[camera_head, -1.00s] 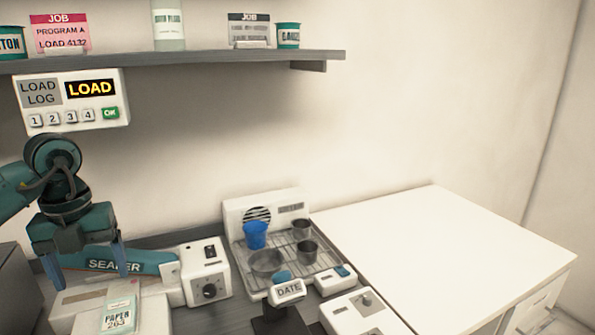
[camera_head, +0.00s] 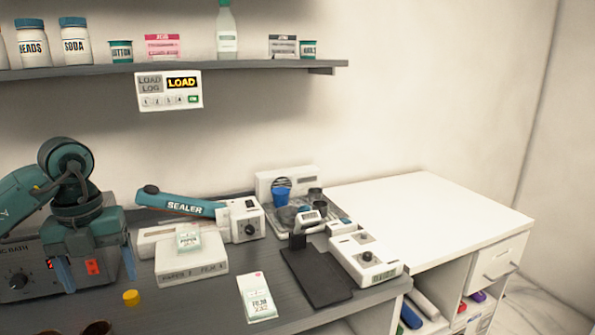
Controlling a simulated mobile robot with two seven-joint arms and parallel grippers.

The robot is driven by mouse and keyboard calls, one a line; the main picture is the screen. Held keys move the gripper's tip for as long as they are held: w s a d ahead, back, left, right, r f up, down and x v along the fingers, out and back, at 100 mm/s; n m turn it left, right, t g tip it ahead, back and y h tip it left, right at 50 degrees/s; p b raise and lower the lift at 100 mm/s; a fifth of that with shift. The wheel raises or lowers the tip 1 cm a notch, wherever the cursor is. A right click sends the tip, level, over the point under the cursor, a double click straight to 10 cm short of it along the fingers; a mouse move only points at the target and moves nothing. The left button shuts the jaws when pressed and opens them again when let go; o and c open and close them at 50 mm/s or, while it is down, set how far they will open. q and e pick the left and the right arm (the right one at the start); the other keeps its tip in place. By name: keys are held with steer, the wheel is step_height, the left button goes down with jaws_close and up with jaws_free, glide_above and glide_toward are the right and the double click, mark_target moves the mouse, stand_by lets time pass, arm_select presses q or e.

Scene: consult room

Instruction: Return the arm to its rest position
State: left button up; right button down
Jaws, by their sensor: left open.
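My left arm comes in from the left, and its teal and dark gripper (camera_head: 98,270) points down with its fingers apart. It appears empty. It shows in front of a grey bath unit with a dial (camera_head: 18,282), to the left of the sealer (camera_head: 180,204). A small yellow cap (camera_head: 131,298) is close to the right finger in the picture. My right gripper is not in view.
White boxes (camera_head: 190,262), a film packet (camera_head: 257,297), a black plate (camera_head: 316,275) and a tray with a blue cup (camera_head: 282,197) crowd the dark counter. A shelf (camera_head: 240,68) with jars hangs above a LOAD panel (camera_head: 168,90). The white counter (camera_head: 430,215) is clear.

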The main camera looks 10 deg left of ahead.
arm_select(q)
steer(key=s+d+f+m+g+h, duration=0.1)
steer(key=d+f+m+h, duration=0.45)
steer(key=d, duration=0.95)
steer(key=s+d+n+t+h, duration=0.3)
steer(key=d+n+t+h, duration=0.55)
steer(key=d+h, duration=0.75)
steer(key=a+f+n+t+y, duration=0.5)
steer(key=f+n+t+y, duration=0.55)
steer(key=n, duration=0.75)
steer(key=s+a+f+n+g+y, duration=0.1)
steer(key=s+f+n+g+y, duration=0.2)
steer(key=s+f, duration=0.2)
steer(key=s+a+f+n+g+y, duration=0.2)
steer(key=s+f+n+g+y, duration=0.1)
steer(key=f, duration=0.8)
steer(key=s+g+y, duration=0.1)
steer(key=s, duration=0.1)
steer(key=shift+s+y, duration=0.3)
steer(key=shift+s, duration=0.1)
